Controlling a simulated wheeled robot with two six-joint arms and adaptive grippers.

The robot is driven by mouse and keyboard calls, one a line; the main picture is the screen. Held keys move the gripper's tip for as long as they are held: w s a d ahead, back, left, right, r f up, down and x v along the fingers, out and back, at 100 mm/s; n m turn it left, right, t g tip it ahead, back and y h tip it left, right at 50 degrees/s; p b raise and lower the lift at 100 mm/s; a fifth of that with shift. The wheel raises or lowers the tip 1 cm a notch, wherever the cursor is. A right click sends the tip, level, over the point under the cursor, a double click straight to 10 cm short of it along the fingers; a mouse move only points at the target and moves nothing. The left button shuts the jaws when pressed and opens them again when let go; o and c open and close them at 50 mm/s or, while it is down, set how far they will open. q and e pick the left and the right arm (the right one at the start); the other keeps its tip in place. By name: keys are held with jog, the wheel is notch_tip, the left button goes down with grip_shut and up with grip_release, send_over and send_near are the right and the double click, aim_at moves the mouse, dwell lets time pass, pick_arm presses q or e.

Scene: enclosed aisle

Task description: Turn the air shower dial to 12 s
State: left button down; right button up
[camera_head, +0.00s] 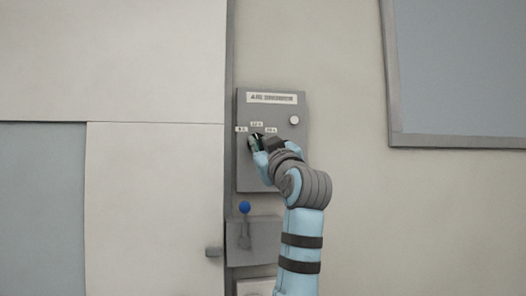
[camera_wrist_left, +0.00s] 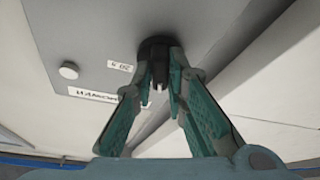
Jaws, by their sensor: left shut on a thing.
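The air shower panel (camera_head: 243,168) is a grey box on the wall with a title plate at its top. Three small labels sit in an arc above the dial, the middle one (camera_head: 257,124) highest; they are blurred in the head view. The dark dial (camera_wrist_left: 154,46) shows in the left wrist view, where a label (camera_wrist_left: 120,66) beside it reads 20 s. My left gripper (camera_head: 258,143) is at the dial, its teal fingers shut on it from both sides. The fingers mostly hide the dial in the head view, and I cannot tell where its pointer stands. My right gripper is not in view.
A round white button (camera_head: 294,120) is on the panel's upper right. Below the panel are a blue ball-topped lever (camera_head: 245,207) and a grey box (camera_head: 236,252). A door (camera_head: 155,180) is at the left, a framed window (camera_head: 460,70) at the right.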

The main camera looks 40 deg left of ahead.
pick_arm(q)
jog(key=shift+s+a+f+m+t+h+b, duration=0.1)
jog(key=shift+m+t+h+b, duration=0.45)
jog(key=shift+m, duration=0.95)
jog(key=shift+f+m+t+h+b, duration=0.1)
jog(key=shift+m+t+h, duration=0.15)
jog(key=shift+m+t, duration=0.9)
jog(key=shift+m+g, duration=0.3)
jog(key=shift+m, duration=0.25)
jog(key=c, duration=1.6)
grip_release()
jog(key=shift+r, duration=0.1)
jog(key=shift+s, duration=0.1)
jog(key=v, duration=1.2)
jog(key=shift+d, duration=0.4)
